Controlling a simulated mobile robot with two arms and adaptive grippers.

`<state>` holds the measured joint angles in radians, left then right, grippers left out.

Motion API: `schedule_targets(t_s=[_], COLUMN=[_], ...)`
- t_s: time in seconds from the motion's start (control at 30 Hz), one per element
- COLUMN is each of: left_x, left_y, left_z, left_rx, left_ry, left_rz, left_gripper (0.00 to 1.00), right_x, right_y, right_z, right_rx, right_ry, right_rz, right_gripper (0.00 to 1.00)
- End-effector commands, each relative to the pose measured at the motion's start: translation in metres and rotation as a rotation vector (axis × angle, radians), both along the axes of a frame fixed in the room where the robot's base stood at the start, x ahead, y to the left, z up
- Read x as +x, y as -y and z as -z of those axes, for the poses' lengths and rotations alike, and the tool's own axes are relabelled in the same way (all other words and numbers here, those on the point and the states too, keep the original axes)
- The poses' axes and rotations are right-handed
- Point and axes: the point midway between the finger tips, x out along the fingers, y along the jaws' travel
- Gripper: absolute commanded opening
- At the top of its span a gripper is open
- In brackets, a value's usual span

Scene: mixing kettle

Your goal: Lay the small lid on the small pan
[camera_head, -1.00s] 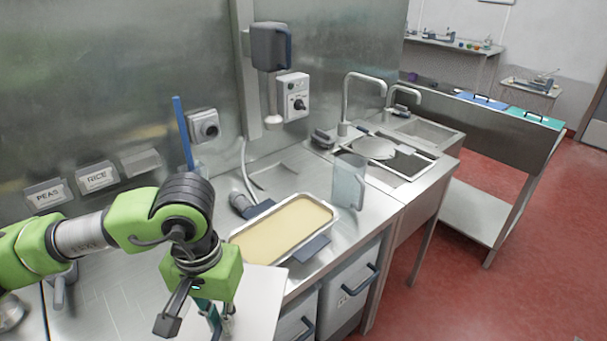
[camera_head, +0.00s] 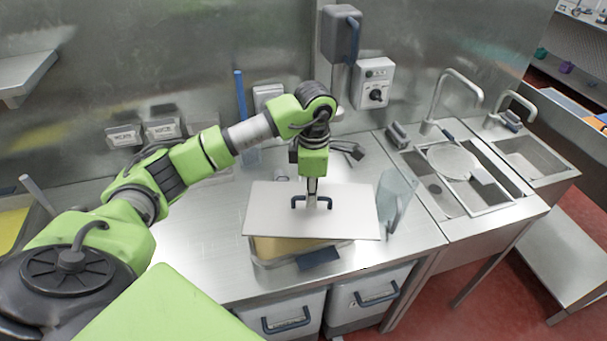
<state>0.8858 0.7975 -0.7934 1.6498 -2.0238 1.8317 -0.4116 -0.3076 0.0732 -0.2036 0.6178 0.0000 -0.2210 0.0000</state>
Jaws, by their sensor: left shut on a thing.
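My left gripper (camera_head: 311,199) is shut on the dark handle of a flat, light grey rectangular lid (camera_head: 345,212). The lid is roughly level and lies over the pan (camera_head: 276,262), hiding most of it. Only the pan's front part shows below the lid's near edge, with a strip of its yellow content and a dark blue handle in front. The lid looks raised above the pan's rim, though the exact gap is hard to tell. My right gripper is not in view.
A clear jug (camera_head: 394,200) stands close to the lid's right edge. A sink (camera_head: 478,190) and taps are further right. A wall control box (camera_head: 373,84) and a blue upright stick (camera_head: 241,105) are behind. Bare steel counter (camera_head: 195,240) lies to the left.

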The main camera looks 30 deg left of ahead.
Motion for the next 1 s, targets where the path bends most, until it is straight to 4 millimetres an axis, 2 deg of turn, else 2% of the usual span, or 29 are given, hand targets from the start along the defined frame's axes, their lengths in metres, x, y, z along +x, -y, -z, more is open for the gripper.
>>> schedule_targets(t_s=[0.03, 0.1, 0.27, 0.53, 0.97, 1.0], left_x=[0.002, 0.004, 0.006, 0.006, 0.006, 0.006], left_y=[-0.009, -0.018, -0.029, -0.031, -0.030, -0.030], left_z=[-0.004, -0.001, 0.004, 0.018, 0.066, 0.060], left_rx=[-0.002, -0.002, -0.002, -0.002, -0.003, -0.003], left_ry=[-0.003, -0.002, 0.001, 0.003, 0.002, 0.004], left_rz=[-0.109, -0.230, -0.371, -0.388, -0.384, -0.384], left_gripper=[0.00, 0.00, 0.00, 0.00, 0.00, 0.00], right_x=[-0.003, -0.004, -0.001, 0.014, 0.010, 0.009], right_y=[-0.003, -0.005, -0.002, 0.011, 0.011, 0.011], right_z=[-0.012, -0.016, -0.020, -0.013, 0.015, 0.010], right_rx=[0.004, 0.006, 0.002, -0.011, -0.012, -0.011], right_ry=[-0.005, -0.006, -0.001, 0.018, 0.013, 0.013], right_rz=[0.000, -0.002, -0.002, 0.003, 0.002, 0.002], right_gripper=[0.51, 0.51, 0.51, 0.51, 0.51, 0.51])
